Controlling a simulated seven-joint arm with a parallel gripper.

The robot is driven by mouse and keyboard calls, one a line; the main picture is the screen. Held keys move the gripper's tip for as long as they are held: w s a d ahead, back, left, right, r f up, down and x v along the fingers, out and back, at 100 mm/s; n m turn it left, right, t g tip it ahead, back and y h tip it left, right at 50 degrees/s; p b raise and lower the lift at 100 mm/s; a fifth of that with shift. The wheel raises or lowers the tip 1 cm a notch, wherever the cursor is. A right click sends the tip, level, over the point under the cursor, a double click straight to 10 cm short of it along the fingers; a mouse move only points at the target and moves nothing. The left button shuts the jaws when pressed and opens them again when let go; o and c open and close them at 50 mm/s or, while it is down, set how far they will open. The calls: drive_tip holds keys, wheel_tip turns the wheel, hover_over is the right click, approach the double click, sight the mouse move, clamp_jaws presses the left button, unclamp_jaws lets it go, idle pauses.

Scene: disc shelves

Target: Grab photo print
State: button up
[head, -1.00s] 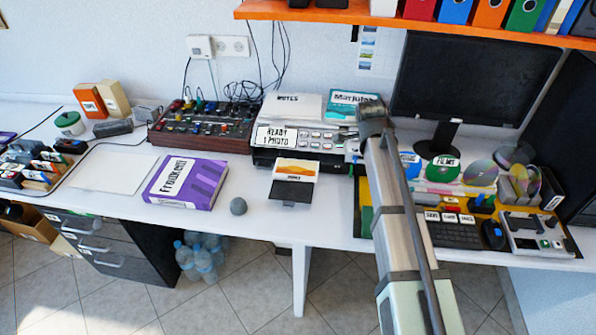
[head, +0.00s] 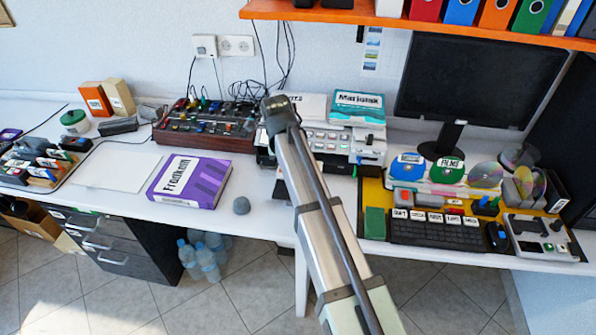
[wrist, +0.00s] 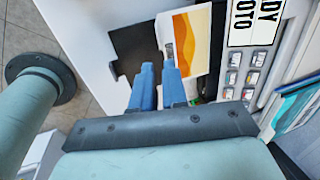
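The photo print (wrist: 190,45), a white sheet with orange and yellow waves, shows in the wrist view at the front of the printer (wrist: 244,85). A dark tray (wrist: 132,40) is beside it. The two blue fingers of my gripper (wrist: 157,65) are a narrow gap apart, with nothing visible held between them. Their tips are close to the print's lower left edge; I cannot tell whether they touch it. In the head view my arm hides the print, the gripper and much of the printer (head: 338,142).
A mixer (head: 205,130) stands behind. A keyboard (head: 435,233) and discs are to the right. An orange shelf (head: 440,24) hangs above.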

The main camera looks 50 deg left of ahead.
drive_tip(key=shift+x, duration=5)
drive_tip(key=shift+d, duration=0.1)
drive_tip(key=shift+c, duration=0.2)
clamp_jaws()
drive_tip(key=shift+r, duration=0.1)
